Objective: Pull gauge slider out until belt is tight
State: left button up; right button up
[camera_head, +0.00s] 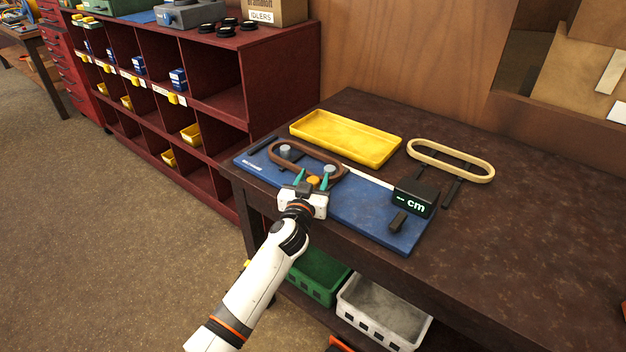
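A blue gauge board (375,217) lies on the dark bench. A dark brown belt (303,144) forms a long loop on its left part, around a grey round post (285,151); a second grey round top (330,169) is near the loop's right end. A pale rail (368,176) runs right to a black display (416,197) reading "-- cm". My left gripper (313,178) is over the board's front edge, its teal fingers apart. An orange round piece (313,182) shows between them; contact cannot be told. Whether the belt is tight cannot be told. My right gripper is out of view.
A yellow tray (390,158) lies behind the board. Green (318,274) and white (385,310) baskets sit below. The bench's right side is clear.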

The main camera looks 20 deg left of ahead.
pick_arm(q)
grip_shut()
jog(key=shift+s+d+f+b, duration=0.1)
jog(key=shift+s+d+b, duration=0.15)
jog(key=shift+d, duration=0.4)
jog(key=shift+s+d+f+b, duration=0.1)
jog(key=shift+s+d+b, duration=0.1)
jog(key=shift+d, duration=0.4)
jog(key=shift+s+d+r, duration=0.1)
jog(key=shift+d, duration=0.35)
jog(key=shift+a, duration=0.1)
jog(key=shift+o, duration=0.7)
grip_release()
jog(key=shift+s, duration=0.15)
jog(key=s, duration=1.1)
jog(key=shift+s+d+b, duration=0.35)
jog(key=shift+s+b, duration=0.05)
jog(key=shift+b, duration=0.05)
